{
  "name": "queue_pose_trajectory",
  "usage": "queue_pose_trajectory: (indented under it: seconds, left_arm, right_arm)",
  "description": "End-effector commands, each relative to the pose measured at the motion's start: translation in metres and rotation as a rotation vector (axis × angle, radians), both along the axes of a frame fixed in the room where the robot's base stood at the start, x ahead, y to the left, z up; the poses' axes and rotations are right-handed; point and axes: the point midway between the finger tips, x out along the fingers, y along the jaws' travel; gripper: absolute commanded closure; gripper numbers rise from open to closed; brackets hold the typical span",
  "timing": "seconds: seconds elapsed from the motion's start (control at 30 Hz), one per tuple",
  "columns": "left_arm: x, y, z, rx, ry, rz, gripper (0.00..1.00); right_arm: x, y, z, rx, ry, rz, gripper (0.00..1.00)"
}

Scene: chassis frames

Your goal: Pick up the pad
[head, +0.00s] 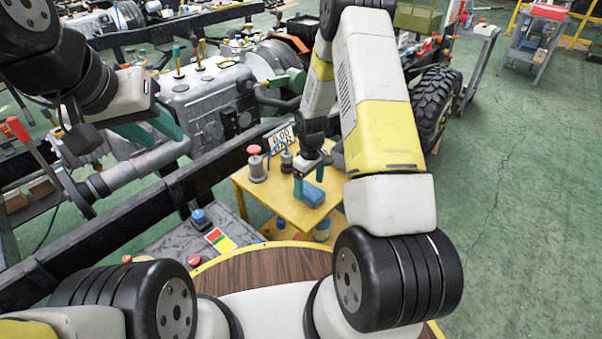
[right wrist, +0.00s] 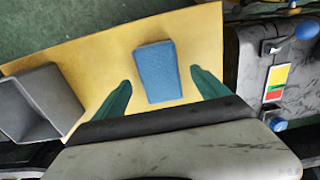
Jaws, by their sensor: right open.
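The pad is a small blue block (head: 313,195) lying on the yellow table (head: 262,196). In the right wrist view the pad (right wrist: 156,72) lies between my right gripper's two green fingers, with a gap on each side. My right gripper (head: 309,180) is open above the pad and points down at it. In the right wrist view the open fingers (right wrist: 161,78) hold nothing. My left gripper (head: 150,128) is raised at the upper left, far from the pad, with its green fingers apart and nothing between them.
A grey open box (right wrist: 42,104) shows beside the pad in the right wrist view. A dark chassis rail (head: 110,217) runs left of the table.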

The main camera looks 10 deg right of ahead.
Motion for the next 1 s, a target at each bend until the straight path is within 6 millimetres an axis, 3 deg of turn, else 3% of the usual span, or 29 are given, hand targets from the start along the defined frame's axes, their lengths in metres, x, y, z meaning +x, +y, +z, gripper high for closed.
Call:
queue_pose_trajectory:
  seconds: [0.2, 0.47, 0.8, 0.83, 0.87, 1.0]
  left_arm:
    - [0.000, 0.000, 0.000, 0.000, 0.000, 0.000, 0.64]
    - [0.000, 0.000, 0.000, 0.000, 0.000, 0.000, 0.64]
    - [0.000, 0.000, 0.000, 0.000, 0.000, 0.000, 0.64]
    - [0.000, 0.000, 0.000, 0.000, 0.000, 0.000, 0.64]
    - [0.000, 0.000, 0.000, 0.000, 0.000, 0.000, 0.64]
    - [0.000, 0.000, 0.000, 0.000, 0.000, 0.000, 0.64]
  right_arm:
    - [0.000, 0.000, -0.027, -0.001, 0.001, -0.001, 0.15]
    - [0.000, 0.000, -0.029, 0.000, 0.000, -0.001, 0.15]
    - [0.000, 0.000, -0.029, 0.000, 0.000, -0.001, 0.81]
    - [0.000, 0.000, -0.029, 0.000, 0.000, -0.001, 0.81]
    - [0.000, 0.000, -0.029, 0.000, 0.000, -0.001, 0.88]
    - [0.000, 0.000, -0.029, 0.000, 0.000, -0.001, 0.88]
